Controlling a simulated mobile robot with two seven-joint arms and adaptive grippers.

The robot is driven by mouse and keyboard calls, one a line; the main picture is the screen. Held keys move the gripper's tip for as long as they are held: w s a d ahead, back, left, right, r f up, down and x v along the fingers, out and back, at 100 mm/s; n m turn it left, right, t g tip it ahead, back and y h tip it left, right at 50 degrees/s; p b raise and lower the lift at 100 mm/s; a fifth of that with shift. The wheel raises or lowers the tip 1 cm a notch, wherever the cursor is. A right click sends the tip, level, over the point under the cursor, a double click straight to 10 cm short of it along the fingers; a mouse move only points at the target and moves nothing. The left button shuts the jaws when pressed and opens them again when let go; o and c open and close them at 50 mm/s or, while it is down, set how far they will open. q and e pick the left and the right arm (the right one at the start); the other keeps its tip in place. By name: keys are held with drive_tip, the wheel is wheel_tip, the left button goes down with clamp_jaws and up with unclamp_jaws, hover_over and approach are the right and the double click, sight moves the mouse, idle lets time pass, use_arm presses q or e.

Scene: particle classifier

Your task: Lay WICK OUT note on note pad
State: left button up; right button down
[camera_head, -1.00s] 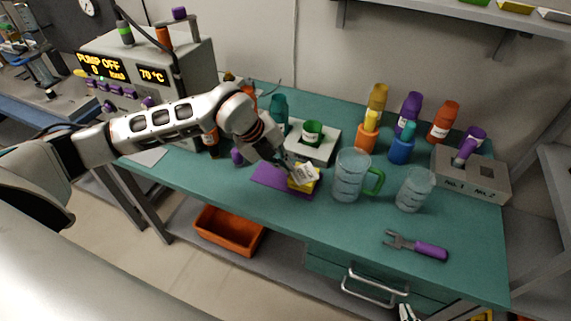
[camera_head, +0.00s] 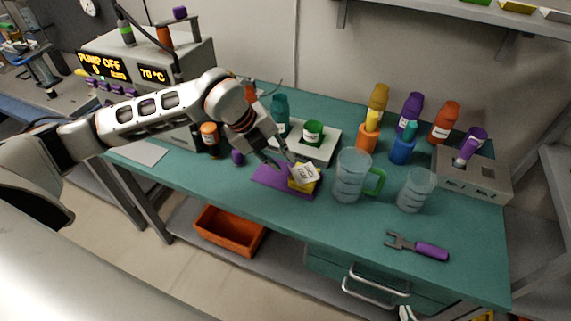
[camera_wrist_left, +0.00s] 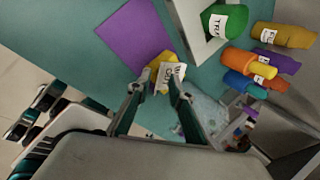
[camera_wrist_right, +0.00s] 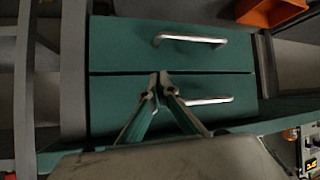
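The white WICK OUT note (camera_head: 307,174) lies at a slant over the yellow note pad (camera_head: 296,186), overhanging its edge; whether it lies flat I cannot tell. The pad sits on the right end of a purple mat (camera_head: 268,178). My left gripper (camera_head: 283,160) is just up and left of the note, its fingers parted. In the left wrist view the note (camera_wrist_left: 174,70) shows beyond and between the fingertips (camera_wrist_left: 159,76), over the pad (camera_wrist_left: 158,60). My right gripper (camera_wrist_right: 160,76) is shut and empty in front of drawers, away from the note.
A glass jug (camera_head: 348,178) with a green handle stands right of the pad, and a beaker (camera_head: 414,190) beyond it. A purple-handled tool (camera_head: 430,250) lies at front right.

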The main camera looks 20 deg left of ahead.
use_arm(q)
drive_tip(key=v, duration=0.8)
drive_tip(key=shift+r+b, duration=0.2)
drive_tip(key=shift+b, duration=0.1)
drive_tip(key=shift+s, duration=0.1)
